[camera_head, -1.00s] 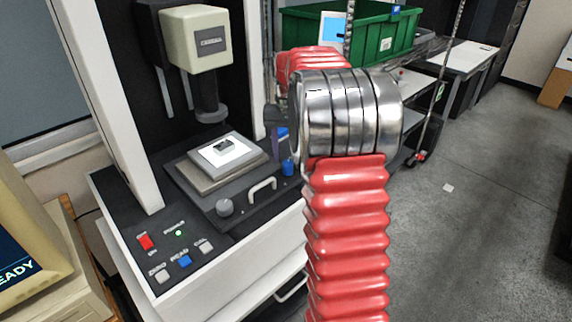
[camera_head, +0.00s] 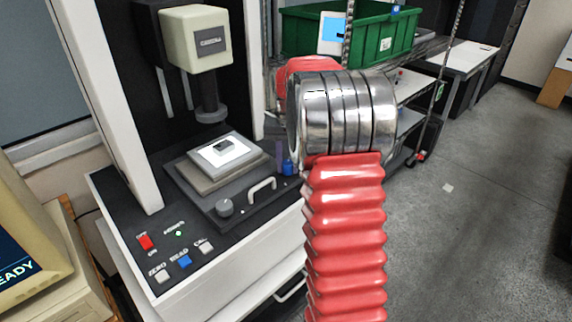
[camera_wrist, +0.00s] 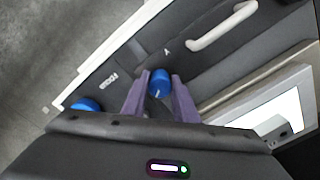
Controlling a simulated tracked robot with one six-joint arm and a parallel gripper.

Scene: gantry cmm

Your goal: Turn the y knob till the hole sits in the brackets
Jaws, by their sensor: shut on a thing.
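The blue Y knob (camera_wrist: 160,82) is in the wrist view, beside a "Y" label on the dark panel. My gripper (camera_wrist: 159,88) has its purple fingers on both sides of this knob, shut on it. A pale mark shows on the knob's near side. In the head view my gripper is mostly hidden behind my arm. The lit stage (camera_head: 242,153) carries a small dark part (camera_head: 223,146) under the measuring head (camera_head: 198,40). The stage also shows at the right in the wrist view (camera_wrist: 232,110). No hole or brackets can be made out.
A second blue knob (camera_wrist: 85,104) stands near the "FOCUS" label. A white handle (camera_wrist: 222,25) is close to the Y knob. A monitor (camera_head: 28,245) reading "EADY" is at the left edge.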

